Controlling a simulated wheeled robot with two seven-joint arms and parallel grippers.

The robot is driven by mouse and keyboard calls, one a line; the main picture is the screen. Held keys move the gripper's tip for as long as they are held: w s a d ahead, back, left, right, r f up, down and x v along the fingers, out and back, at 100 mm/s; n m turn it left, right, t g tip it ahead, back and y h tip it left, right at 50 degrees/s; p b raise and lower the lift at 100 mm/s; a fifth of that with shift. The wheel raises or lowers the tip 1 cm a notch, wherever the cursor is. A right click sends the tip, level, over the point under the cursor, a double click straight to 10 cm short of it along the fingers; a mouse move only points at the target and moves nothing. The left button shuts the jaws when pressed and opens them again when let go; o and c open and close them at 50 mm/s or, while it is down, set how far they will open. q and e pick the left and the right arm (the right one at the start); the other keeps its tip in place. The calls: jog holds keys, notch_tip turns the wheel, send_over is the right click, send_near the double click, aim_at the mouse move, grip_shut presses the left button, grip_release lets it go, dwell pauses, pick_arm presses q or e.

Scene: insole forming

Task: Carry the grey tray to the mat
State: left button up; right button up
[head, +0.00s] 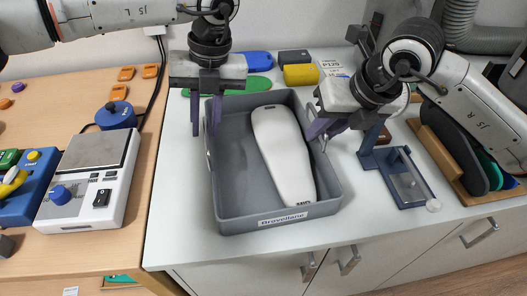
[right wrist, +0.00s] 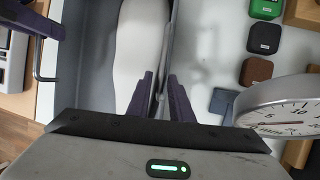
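The grey tray (head: 232,205) sits on the white counter with a long white foot-shaped form (head: 282,155) inside. It has a metal handle on each side, left (head: 207,150) and right (head: 324,140). My left gripper (head: 206,120) points down at the left handle, its fingers apart. My right gripper (head: 322,128) is tilted at the right side. In the right wrist view my right gripper's fingers (right wrist: 161,95) are apart, with the tray's right wall and handle between them. I see no gap closed on either handle. I cannot make out a mat.
A wooden table (head: 125,255) stands left with a white scale (head: 92,180) and a blue device (head: 25,190). Behind the tray lie green (head: 232,87), blue (head: 255,58) and yellow (head: 300,75) items. A blue-grey fixture (head: 405,180) and a wooden rack (head: 450,165) stand to the right.

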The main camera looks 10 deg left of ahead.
pick_arm(q)
grip_shut()
pick_arm(e)
grip_shut()
pick_arm(q)
jog(key=shift+w+r, duration=0.1)
jog(key=shift+r, duration=0.05)
pick_arm(e)
jog(key=shift+r, duration=0.2)
